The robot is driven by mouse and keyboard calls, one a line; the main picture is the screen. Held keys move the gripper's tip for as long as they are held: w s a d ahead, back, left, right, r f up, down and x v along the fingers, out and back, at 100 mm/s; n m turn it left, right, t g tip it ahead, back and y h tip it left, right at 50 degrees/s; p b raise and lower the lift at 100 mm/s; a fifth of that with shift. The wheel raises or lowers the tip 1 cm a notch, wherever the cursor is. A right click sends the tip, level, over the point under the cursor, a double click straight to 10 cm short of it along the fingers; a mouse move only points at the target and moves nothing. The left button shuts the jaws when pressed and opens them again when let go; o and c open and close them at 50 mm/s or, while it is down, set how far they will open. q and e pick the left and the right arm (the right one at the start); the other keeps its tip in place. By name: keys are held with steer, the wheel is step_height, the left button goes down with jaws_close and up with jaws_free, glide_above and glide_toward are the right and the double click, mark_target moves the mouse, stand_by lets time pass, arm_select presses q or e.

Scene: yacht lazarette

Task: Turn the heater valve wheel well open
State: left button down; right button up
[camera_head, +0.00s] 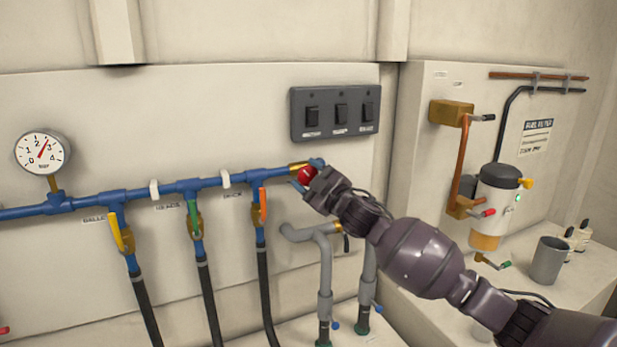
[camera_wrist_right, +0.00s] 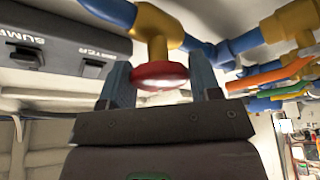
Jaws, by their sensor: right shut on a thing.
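The heater valve wheel is a small red round handwheel (camera_head: 307,174) on a brass body at the right end of the blue manifold pipe. It also shows in the right wrist view as a red wheel (camera_wrist_right: 160,75) under a brass stem. My right gripper (camera_head: 304,176) reaches in from the right and is shut on the wheel, with a blue finger on each side of it. In the right wrist view the gripper (camera_wrist_right: 162,88) has its fingers left and right of the wheel. How far the wheel is turned cannot be told. My left gripper is not in view.
A switch panel (camera_head: 336,113) sits just above the wheel. Yellow, green and orange lever valves (camera_head: 263,206) hang to its left on black hoses. Grey pipes (camera_head: 322,270) stand below my arm. A filter unit (camera_head: 497,205) and a grey cup (camera_head: 548,260) are at right.

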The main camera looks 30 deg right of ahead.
steer(key=shift+n+g+y, duration=0.25)
steer(key=shift+n+g, duration=0.25)
steer(key=shift+n, duration=0.75)
steer(key=shift+n+g+y, duration=0.25)
steer(key=shift+n+g, duration=0.25)
steer(key=shift+n, duration=0.75)
steer(key=o, duration=0.9)
steer(key=b+v, duration=0.2)
steer(key=v, duration=0.8)
steer(key=shift+s+b, duration=0.3)
steer(key=shift+s, duration=0.1)
steer(key=shift+d, duration=0.1)
